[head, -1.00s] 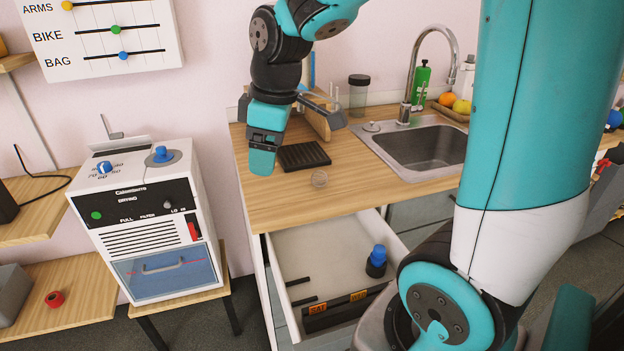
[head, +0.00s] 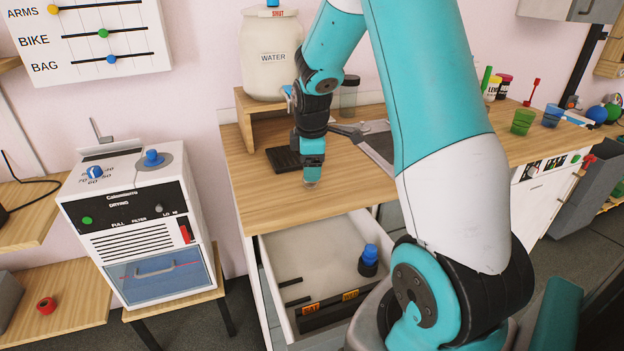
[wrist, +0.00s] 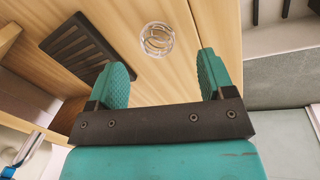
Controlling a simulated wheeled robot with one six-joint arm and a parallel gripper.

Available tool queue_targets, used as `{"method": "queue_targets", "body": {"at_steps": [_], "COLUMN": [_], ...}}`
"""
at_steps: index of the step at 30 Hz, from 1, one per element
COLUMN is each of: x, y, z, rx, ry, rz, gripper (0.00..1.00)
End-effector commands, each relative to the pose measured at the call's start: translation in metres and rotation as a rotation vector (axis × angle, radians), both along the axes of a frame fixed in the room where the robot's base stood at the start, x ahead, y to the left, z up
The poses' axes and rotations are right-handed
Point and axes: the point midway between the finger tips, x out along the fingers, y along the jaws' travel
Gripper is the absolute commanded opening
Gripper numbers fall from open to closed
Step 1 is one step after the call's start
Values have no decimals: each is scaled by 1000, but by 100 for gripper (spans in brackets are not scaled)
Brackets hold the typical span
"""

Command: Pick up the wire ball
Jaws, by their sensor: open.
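The wire ball (wrist: 157,39) is a small round tangle of pale wire on the wooden counter. In the wrist view it lies just beyond the fingertips, between their lines and nearer the middle of the gap. In the head view only a bit of the wire ball (head: 311,184) shows below the fingers. My gripper (head: 312,178) points down close above it. In the wrist view my gripper (wrist: 162,70) is open, its two teal pads apart with nothing between them.
A black ribbed rack (head: 284,159) lies left of the gripper. Behind are a wooden stand (head: 245,104) with a water jar (head: 272,65) and a dark-lidded jar (head: 350,96). Below the counter edge, an open drawer (head: 290,262) holds a blue-topped bottle (head: 369,260). The sink is partly hidden.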

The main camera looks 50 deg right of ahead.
Motion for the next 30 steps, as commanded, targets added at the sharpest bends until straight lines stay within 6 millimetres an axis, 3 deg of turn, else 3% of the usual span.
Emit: {"method": "queue_targets", "body": {"at_steps": [12, 21, 28, 30], "x": [9, 10, 10, 10], "y": [-7, -8, -8, -8], "z": [-48, -53, -53, -53], "rx": [2, 0, 1, 1], "ry": [2, -1, -1, -1], "rz": [0, 0, 0, 0], "gripper": [75, 75, 23, 23]}}
